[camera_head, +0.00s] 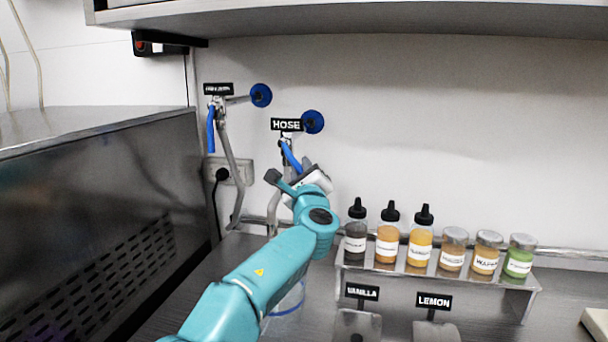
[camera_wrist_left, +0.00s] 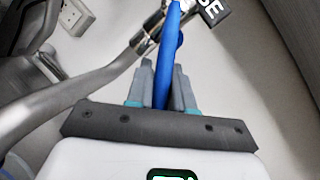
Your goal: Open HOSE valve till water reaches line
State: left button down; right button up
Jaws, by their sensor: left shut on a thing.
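The HOSE valve has a blue lever handle (camera_head: 291,157) below a black HOSE label (camera_head: 286,125) on the back wall. My left gripper (camera_wrist_left: 164,85) is shut on the blue handle, which shows long and slanted between its fingers in the left wrist view (camera_wrist_left: 168,45). In the head view my left arm covers much of the valve and its pipe. A clear container with a blue rim (camera_head: 288,300) stands below, mostly hidden behind my arm. Its water level and line cannot be made out. My right gripper is not in view.
A second valve with a blue handle (camera_head: 211,130) is to the left, near a wall socket (camera_head: 229,170). A rack (camera_head: 440,275) of bottles and jars stands at right, with VANILLA (camera_head: 362,291) and LEMON (camera_head: 434,300) signs in front. A steel machine (camera_head: 90,215) bounds the left.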

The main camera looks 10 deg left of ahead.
pick_arm(q)
jog(key=shift+a+r, duration=0.1)
jog(key=shift+r, duration=0.05)
jog(key=c, duration=1.4)
grip_release()
jog(key=o, duration=0.3)
jog(key=shift+w, duration=0.15)
